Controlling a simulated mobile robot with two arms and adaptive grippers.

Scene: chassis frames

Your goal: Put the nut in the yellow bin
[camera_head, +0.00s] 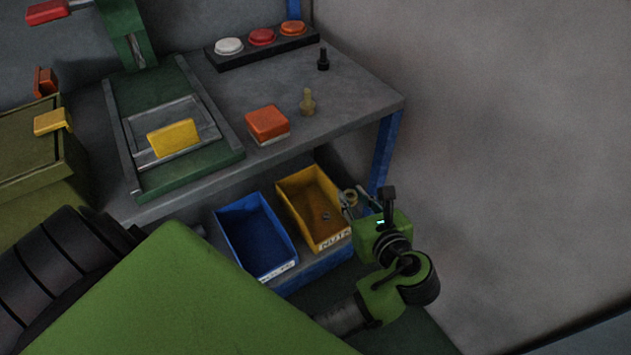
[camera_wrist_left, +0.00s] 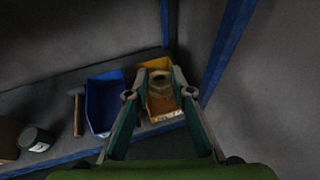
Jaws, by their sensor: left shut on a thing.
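My left gripper (camera_head: 350,203) is shut on a dull brass-coloured nut (camera_head: 350,196). In the head view they appear at the right edge of the yellow bin (camera_head: 289,211). The left wrist view shows the nut (camera_wrist_left: 160,77) between the fingertips of the left gripper (camera_wrist_left: 160,86), with the yellow bin (camera_wrist_left: 166,114) behind it. The nut's height over the bin is hard to tell. The yellow bin has a label on its front, and a small dark piece (camera_head: 326,215) lies inside. My right gripper is not in view.
A blue bin (camera_head: 256,236) stands left of the yellow one on a lower shelf. The bench above (camera_head: 345,95) carries a green fixture, an orange block (camera_head: 267,122), small posts and a button panel (camera_head: 262,46). A blue bench leg (camera_head: 385,150) rises behind the gripper; the wall is at right.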

